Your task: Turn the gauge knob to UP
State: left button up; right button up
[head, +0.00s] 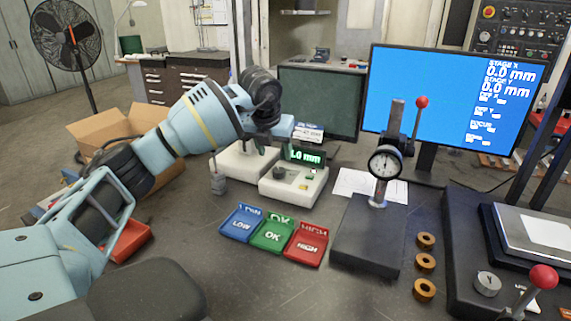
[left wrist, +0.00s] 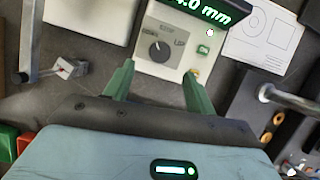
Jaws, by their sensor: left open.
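The gauge box (head: 292,190) is a pale unit on the bench with a green-lit display (head: 305,156) reading in mm. Its dark round gauge knob (left wrist: 160,51) shows in the left wrist view, with a white pointer line toward the top and small labels around it, too small to read surely. The knob also shows in the head view (head: 280,172). My left gripper (left wrist: 157,75) is open and empty, its green fingers apart, short of the knob and on either side of its line. In the head view the left gripper (head: 268,133) hangs over the box's back left. My right gripper is not seen.
Blue LOW, green OK and red HIGH trays (head: 307,247) lie in front of the box. A dial gauge stand (head: 366,235) with a red-knobbed lever is to the right. A second pale block (head: 240,161) stands left of the box. Several brass rings (head: 425,262) lie further right.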

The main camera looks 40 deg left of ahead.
aim_at(279, 170)
pick_arm(q)
jog(key=x, duration=0.7)
jog(key=shift+w+f, duration=0.1)
jog(key=shift+f, duration=0.25)
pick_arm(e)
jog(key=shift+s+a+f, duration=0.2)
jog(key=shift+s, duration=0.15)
pick_arm(q)
jog(key=c, duration=1)
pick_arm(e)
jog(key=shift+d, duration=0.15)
